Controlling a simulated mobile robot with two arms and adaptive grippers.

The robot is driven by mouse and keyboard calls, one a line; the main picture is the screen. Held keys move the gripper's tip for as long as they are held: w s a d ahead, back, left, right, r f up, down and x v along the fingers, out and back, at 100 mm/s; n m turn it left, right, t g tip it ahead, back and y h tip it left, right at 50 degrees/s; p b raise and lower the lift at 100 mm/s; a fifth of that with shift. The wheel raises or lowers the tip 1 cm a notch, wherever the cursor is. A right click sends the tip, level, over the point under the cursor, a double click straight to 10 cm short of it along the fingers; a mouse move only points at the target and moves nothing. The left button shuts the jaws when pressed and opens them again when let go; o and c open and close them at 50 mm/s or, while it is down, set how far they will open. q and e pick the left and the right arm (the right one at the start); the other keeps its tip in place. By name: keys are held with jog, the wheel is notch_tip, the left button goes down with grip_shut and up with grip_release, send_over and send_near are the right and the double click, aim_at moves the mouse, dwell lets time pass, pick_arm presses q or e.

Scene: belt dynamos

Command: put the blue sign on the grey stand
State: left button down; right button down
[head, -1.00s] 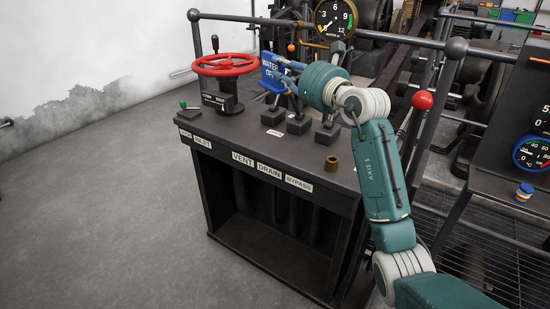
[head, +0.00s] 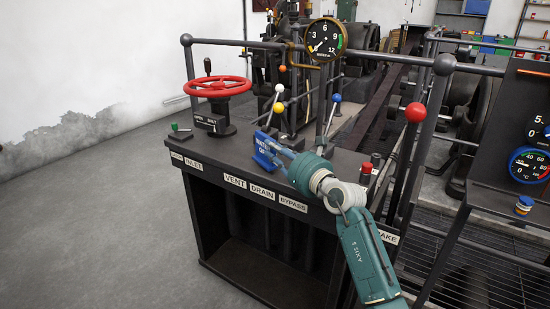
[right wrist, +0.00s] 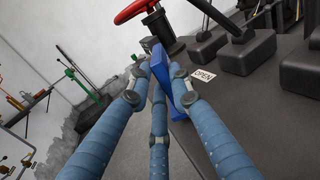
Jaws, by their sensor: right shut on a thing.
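The blue sign (head: 263,146) with white "WATER OFF" lettering is tilted at the front edge of the dark bench top, in the head view. My right gripper (head: 274,151) is shut on it from the right. In the right wrist view the blue fingers (right wrist: 160,82) close around the sign (right wrist: 158,62), which shows nearly edge-on. Whether the sign touches the bench is unclear. My left gripper is not in view.
Levers with a yellow knob (head: 278,107), a white knob (head: 279,88) and a blue knob (head: 336,98) rise behind the sign. A red-knobbed lever (head: 415,112) is at right.

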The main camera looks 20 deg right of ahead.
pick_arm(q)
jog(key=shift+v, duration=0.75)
pick_arm(e)
jog(key=shift+f, duration=0.65)
jog(key=c, duration=1.6)
grip_release()
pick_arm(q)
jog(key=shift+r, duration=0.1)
